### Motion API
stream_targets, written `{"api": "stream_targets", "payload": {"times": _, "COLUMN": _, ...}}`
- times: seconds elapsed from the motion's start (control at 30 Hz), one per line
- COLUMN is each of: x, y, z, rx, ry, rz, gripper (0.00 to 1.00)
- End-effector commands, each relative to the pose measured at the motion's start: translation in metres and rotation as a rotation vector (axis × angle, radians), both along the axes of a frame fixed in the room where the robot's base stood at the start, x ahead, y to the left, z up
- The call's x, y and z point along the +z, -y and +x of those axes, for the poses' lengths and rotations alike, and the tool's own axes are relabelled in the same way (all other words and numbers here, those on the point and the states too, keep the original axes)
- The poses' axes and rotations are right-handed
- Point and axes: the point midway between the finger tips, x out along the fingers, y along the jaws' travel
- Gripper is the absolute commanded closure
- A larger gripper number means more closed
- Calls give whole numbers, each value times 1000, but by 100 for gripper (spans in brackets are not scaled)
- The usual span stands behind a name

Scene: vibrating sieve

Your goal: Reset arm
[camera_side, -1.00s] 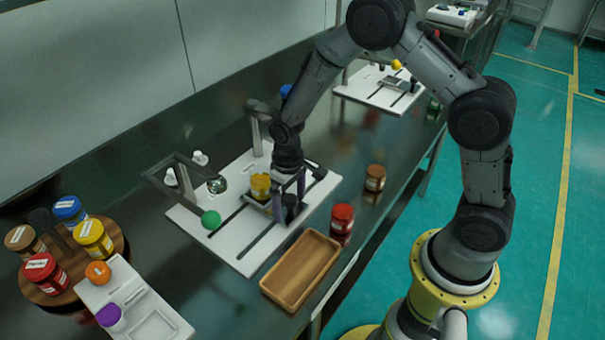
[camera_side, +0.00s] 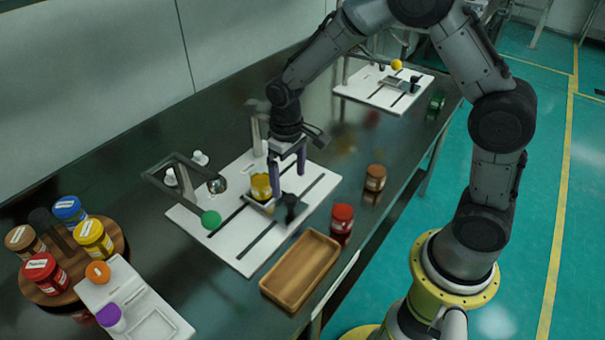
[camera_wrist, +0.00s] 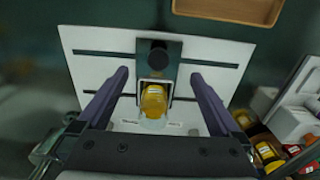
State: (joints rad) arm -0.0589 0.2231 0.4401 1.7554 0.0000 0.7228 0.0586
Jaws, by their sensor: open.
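My gripper (camera_side: 288,178) is open and empty, with its purple-grey fingers pointing down above the white sieve base (camera_side: 240,255). In the wrist view, my gripper (camera_wrist: 160,80) has its two fingers spread wide on either side of the sliding holder. A yellow jar (camera_side: 261,187) stands in the holder on the base; it also shows in the wrist view (camera_wrist: 154,101). A black knob (camera_side: 290,203) sits at the holder's near end, and in the wrist view the knob (camera_wrist: 158,57) lies beyond the jar. The fingers appear clear of both.
A wooden tray (camera_side: 301,270), a red jar (camera_side: 342,218) and a brown jar (camera_side: 375,178) are at the right. Several jars stand on a round wooden rack (camera_side: 115,240) at the left.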

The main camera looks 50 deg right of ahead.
Motion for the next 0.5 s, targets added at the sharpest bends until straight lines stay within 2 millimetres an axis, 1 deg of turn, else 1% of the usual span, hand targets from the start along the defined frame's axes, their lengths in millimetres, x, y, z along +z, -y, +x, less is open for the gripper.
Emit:
{"api": "stream_targets", "payload": {"times": 0.1, "x": 4, "y": 0, "z": 0, "rx": 0, "ry": -1, "rz": 0, "gripper": 0}}
{"api": "stream_targets", "payload": {"times": 0.37, "x": 5, "y": 0, "z": 0, "rx": -1, "ry": 2, "rz": 0, "gripper": 0}}
{"api": "stream_targets", "payload": {"times": 0.47, "x": 17, "y": 1, "z": 4, "rx": -4, "ry": 35, "rz": 2, "gripper": 0}}
{"api": "stream_targets", "payload": {"times": 0.5, "x": 29, "y": 2, "z": 7, "rx": -6, "ry": 63, "rz": 4, "gripper": 0}}
